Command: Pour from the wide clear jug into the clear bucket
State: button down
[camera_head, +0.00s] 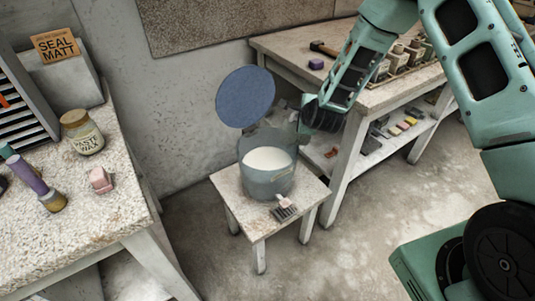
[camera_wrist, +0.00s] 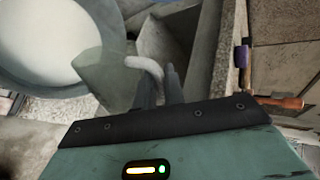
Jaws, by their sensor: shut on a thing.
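The clear bucket (camera_head: 266,186) stands on a small stool and holds a pale, whitish content. In the wrist view the round rim and pale inside of the bucket (camera_wrist: 52,38) fill the upper left. My gripper (camera_head: 304,122) is just above and right of the bucket. Its fingers (camera_wrist: 159,88) are shut on the pale curved handle of the wide clear jug (camera_wrist: 103,72). The jug's see-through body reaches from the fingers toward the bucket and overlaps its rim in view. I cannot tell its exact tilt, its content, or whether anything flows.
A blue round disc (camera_head: 245,97) stands upright behind the bucket. A brush (camera_head: 284,209) lies at the front of the stool (camera_head: 240,205). A workbench (camera_head: 290,45) with tools and bottles is at right. A speckled table (camera_head: 90,225) with a wax jar (camera_head: 82,133) is at left.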

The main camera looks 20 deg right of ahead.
jog(key=shift+s+d+f+m+t+y+b, duration=0.1)
jog(key=shift+s+d+m+t+y+b, duration=0.1)
jog(key=shift+d+m+y+b, duration=0.4)
jog(key=shift+s+d+f+m+t+y+b, duration=0.1)
jog(key=shift+s+d+m+t+y+b, duration=0.15)
jog(key=shift+d+b, duration=0.6)
jog(key=d+m+t+y+b, duration=0.1)
jog(key=m+b, duration=0.1)
jog(key=d+m+t+y+b, duration=0.1)
jog(key=m+t+y+b, duration=0.1)
jog(key=m+b, duration=0.1)
jog(key=s+d+m+t+y+b, duration=0.1)
jog(key=d+m+y+b, duration=0.1)
jog(key=m, duration=0.1)
jog(key=shift+f+t, duration=0.35)
